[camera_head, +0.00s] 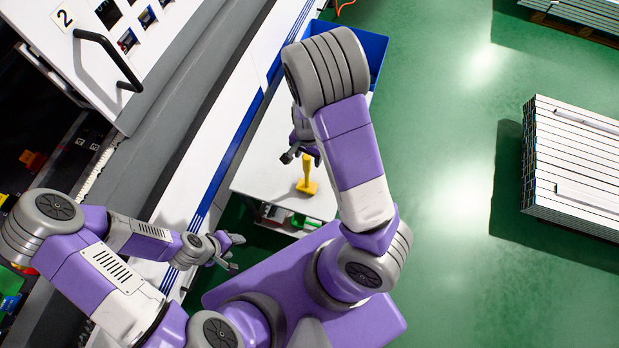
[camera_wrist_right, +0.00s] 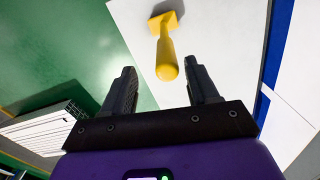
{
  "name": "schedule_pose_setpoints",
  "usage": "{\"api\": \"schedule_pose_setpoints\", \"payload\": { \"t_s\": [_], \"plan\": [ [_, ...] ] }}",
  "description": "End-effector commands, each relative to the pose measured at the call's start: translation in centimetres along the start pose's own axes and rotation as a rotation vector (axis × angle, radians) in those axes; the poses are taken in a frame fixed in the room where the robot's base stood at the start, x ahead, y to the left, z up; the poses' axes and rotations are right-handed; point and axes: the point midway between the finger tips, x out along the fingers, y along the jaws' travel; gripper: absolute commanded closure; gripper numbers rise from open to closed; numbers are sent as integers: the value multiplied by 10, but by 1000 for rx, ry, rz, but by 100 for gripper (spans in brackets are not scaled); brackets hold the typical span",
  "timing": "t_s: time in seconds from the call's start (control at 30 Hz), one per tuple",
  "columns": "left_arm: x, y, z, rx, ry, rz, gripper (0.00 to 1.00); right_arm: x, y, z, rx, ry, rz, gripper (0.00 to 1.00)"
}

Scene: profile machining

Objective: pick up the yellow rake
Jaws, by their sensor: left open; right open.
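The yellow rake (camera_head: 306,177) stands on a small white table (camera_head: 262,158) in the head view, handle up, near the table's front part. In the right wrist view the yellow rake (camera_wrist_right: 166,58) shows its rounded handle end toward the camera and its wider head beyond. My right gripper (camera_head: 298,155) is just above and to the left of the rake in the head view. In the right wrist view its two fingers (camera_wrist_right: 163,88) are apart, with the handle end ahead of the gap between them and nothing held. My left gripper (camera_head: 233,252) is open and empty, lower left of the table.
A blue bin (camera_head: 370,48) sits at the table's far end. Green and red items (camera_head: 300,221) are below its front edge. A white machine (camera_head: 160,45) runs along the left. A stack of panels (camera_head: 575,165) lies right; the green floor between is clear.

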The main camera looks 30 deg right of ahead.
Motion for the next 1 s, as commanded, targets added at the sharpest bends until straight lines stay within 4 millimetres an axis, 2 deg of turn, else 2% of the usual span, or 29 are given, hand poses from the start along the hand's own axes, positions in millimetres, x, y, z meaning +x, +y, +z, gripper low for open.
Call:
{"api": "schedule_pose_setpoints", "payload": {
  "t_s": [0.53,0.83,0.87,1.0],
  "plan": [
    [12,-5,0,-1,0,0,45,68,-5,-6,3,5,1,41],
    [12,-5,0,-1,0,0,45,73,-6,-5,0,7,-2,41],
    [12,-5,0,-1,0,0,45,73,-6,-5,0,7,-2,42],
    [12,-5,0,-1,0,0,45,73,-6,-5,0,7,-2,64]
  ]
}}
